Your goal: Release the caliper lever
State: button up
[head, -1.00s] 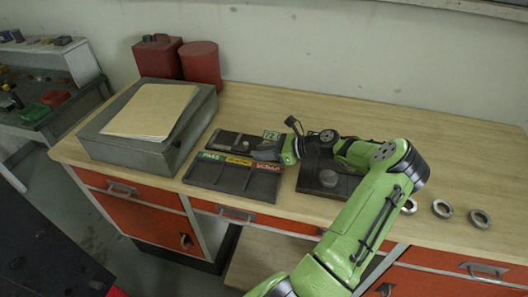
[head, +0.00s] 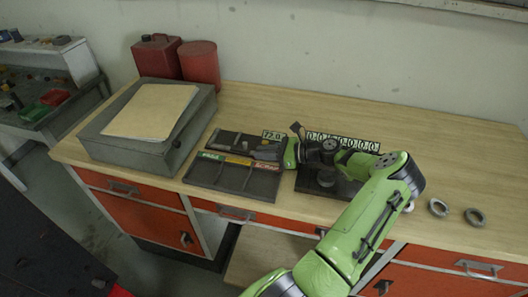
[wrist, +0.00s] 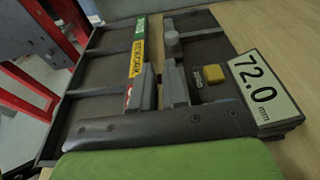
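The caliper is a dark flat block with a 72.0 mm display (wrist: 262,90) at its near right end in the wrist view. The display also shows in the head view (head: 272,134). A grey cylinder (wrist: 171,42) stands toward the block's far end. My gripper (wrist: 158,84) has two grey fingers with a narrow empty gap between them, left of the yellow piece and apart from it. In the head view my gripper (head: 266,152) is low over the bench, partly hidden by its wrist.
A sorting tray (head: 232,177) with PASS, REWORK and a red label lies in front of the caliper. A row of number tiles (head: 343,141) is behind. Metal rings (head: 438,207) lie right; the right rear bench is clear.

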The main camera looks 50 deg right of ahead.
jog(key=o, duration=0.3)
jog(key=p+v, duration=0.1)
jog(key=v, duration=1.4)
jog(key=shift+s+d+r, duration=0.1)
jog(key=shift+s+d, duration=0.1)
jog(key=shift+s, duration=0.15)
jog(key=shift+c, duration=0.3)
